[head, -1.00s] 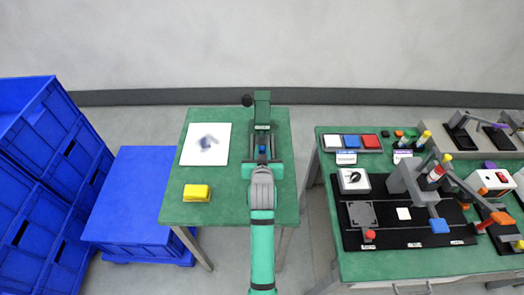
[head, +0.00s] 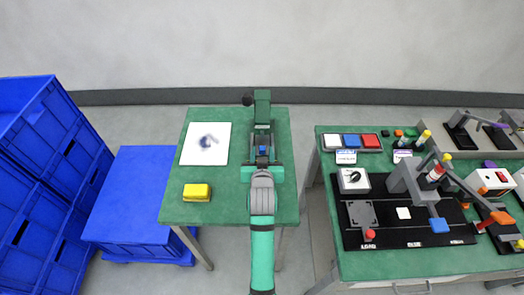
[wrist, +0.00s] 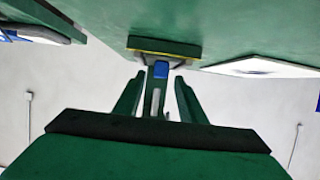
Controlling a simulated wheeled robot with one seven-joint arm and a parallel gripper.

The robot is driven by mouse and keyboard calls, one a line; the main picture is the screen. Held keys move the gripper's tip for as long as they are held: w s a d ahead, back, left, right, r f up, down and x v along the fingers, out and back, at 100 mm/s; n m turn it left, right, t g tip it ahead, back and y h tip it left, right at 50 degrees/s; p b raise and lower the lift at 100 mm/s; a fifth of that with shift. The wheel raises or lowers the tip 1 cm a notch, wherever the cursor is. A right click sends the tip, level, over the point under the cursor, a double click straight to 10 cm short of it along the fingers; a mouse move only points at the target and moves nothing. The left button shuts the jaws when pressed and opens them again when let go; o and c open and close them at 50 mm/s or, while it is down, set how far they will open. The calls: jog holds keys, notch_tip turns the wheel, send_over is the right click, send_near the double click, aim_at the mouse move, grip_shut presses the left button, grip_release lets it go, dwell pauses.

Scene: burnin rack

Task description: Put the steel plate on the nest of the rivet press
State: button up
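The green rivet press (head: 262,104), with a black ball handle, stands at the back of the left table. My gripper (head: 262,153) is just in front of it, pointing at its lower part. In the wrist view, the fingers (wrist: 160,97) stand apart. A small blue part (wrist: 161,69) and a narrow grey strip show in the gap; I see nothing clamped. Beyond the tips is a dark green block with a yellow edge (wrist: 165,47) and grey beside it. The nest is mostly hidden, and I cannot clearly make out the steel plate there.
A white sheet (head: 195,155) and a yellow block (head: 197,192) lie on the left table's green top (head: 230,210). The right table holds a black board (head: 400,239) with a grey plate-like piece (head: 361,213). Blue crates (head: 140,200) stand at left. A floor gap separates the tables.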

jog(key=v, duration=1)
dwell(0.3)
